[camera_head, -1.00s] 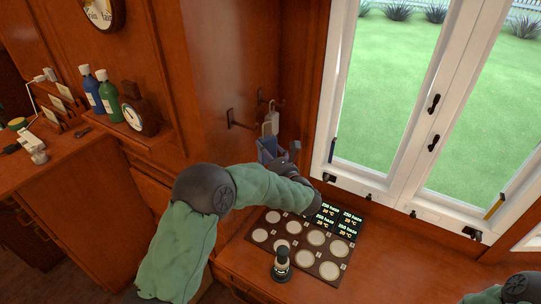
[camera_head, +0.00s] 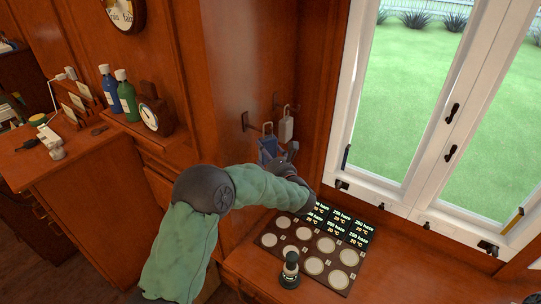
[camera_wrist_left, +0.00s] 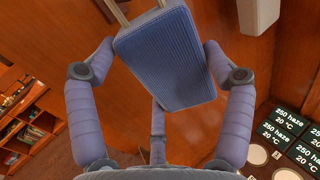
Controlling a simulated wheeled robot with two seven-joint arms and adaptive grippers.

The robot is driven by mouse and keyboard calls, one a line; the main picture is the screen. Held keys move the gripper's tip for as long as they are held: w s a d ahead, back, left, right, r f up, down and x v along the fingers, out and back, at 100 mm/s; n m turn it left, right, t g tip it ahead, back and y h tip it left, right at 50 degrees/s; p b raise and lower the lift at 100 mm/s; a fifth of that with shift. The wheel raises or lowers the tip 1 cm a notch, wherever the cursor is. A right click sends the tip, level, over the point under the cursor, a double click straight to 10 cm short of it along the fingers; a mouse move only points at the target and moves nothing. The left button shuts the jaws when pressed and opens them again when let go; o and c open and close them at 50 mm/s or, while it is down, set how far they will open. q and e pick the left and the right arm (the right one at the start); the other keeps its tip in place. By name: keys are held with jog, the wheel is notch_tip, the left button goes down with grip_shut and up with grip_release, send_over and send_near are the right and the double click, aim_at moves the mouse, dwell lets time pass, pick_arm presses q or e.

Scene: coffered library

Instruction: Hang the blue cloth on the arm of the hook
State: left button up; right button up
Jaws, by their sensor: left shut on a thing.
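The blue cloth (camera_head: 268,149) is held upright by my left gripper (camera_head: 283,158), in front of the wooden wall panel. In the left wrist view the cloth (camera_wrist_left: 168,62) is a ribbed blue pad between the fingers of my left gripper (camera_wrist_left: 165,75). A pale loop (camera_wrist_left: 122,12) rises from its top edge. In the head view the dark arm of the near wall hook (camera_head: 246,121) sticks out just above and left of the loop. Whether the loop touches it cannot be told. My right gripper is out of view.
A white tag-like thing (camera_head: 286,129) hangs from the second hook (camera_head: 277,103), close to the cloth's right. Below are a panel with round pads (camera_head: 325,246) and a dark-topped stamp-like thing (camera_head: 290,268). The window (camera_head: 415,110) stands at right.

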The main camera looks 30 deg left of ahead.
pick_arm(q)
jog(key=shift+a, duration=1.1)
jog(key=shift+w+a+f, duration=0.1)
jog(key=shift+a+f, duration=0.05)
jog(key=shift+a, duration=0.05)
jog(key=shift+a+f+b, duration=0.3)
jog(key=shift+f+b, duration=0.3)
jog(key=shift+b, duration=0.05)
jog(key=shift+a+f+b, duration=0.25)
jog(key=shift+f+b, duration=0.35)
jog(key=o, duration=0.9)
